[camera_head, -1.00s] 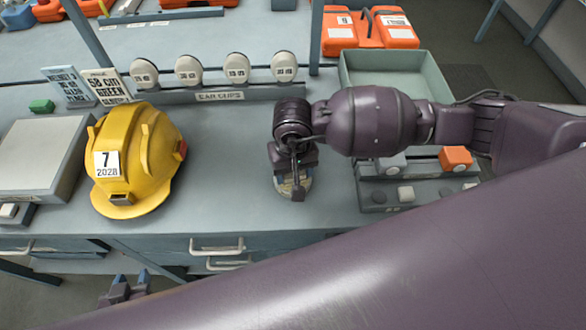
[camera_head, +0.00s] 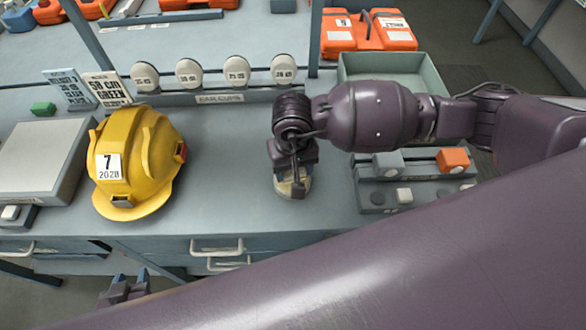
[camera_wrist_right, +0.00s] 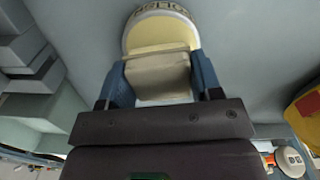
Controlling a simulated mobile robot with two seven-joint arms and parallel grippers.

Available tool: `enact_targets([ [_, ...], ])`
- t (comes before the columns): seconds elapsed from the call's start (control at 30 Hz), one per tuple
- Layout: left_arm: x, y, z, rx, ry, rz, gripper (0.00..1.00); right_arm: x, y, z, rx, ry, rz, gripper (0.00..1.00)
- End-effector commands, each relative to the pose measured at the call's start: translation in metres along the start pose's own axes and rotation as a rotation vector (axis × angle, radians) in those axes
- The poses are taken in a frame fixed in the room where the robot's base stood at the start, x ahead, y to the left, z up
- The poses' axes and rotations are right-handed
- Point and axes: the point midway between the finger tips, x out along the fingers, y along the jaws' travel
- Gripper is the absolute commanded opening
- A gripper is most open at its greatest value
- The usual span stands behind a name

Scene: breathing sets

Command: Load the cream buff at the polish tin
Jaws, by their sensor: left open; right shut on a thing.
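The cream buff (camera_wrist_right: 158,76) is a pale block between the blue fingertips of my right gripper (camera_wrist_right: 160,84), which is shut on it. The round polish tin (camera_wrist_right: 160,13), with dark lettering on its rim and pale yellow inside, lies right at the buff in the right wrist view. The buff overlaps the tin's opening; I cannot tell whether it touches the polish. In the head view my right gripper (camera_head: 296,184) points down over the tin (camera_head: 291,193) and mostly hides it and the buff. My left gripper (camera_head: 131,279) is open and empty, low in front of the bench drawers.
A yellow helmet (camera_head: 138,165) stands to the left, beside a grey flat box (camera_head: 40,160). A grey holder (camera_head: 430,193) with grey and orange blocks and an open green-grey bin (camera_head: 345,68) are to the right. Bench between helmet and tin is clear.

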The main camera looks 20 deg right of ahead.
Motion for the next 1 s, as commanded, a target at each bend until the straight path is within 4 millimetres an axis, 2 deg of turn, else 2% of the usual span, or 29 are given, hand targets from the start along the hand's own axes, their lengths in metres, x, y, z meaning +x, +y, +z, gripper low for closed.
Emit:
enact_targets([
  [0.4,-0.006,-0.001,-0.012,0.0,0.003,0.0,0.43,-0.03,0.0,-0.001,-0.001,0.003,-0.001,0.4],
  [0.7,-0.012,-0.002,-0.013,-0.001,-0.004,-0.002,0.43,-0.048,0.0,-0.001,0.0,0.003,-0.001,0.4],
  [1.0,-0.012,-0.002,-0.013,-0.002,-0.005,-0.002,0.43,-0.049,0.0,-0.001,0.0,0.002,-0.001,0.4],
])
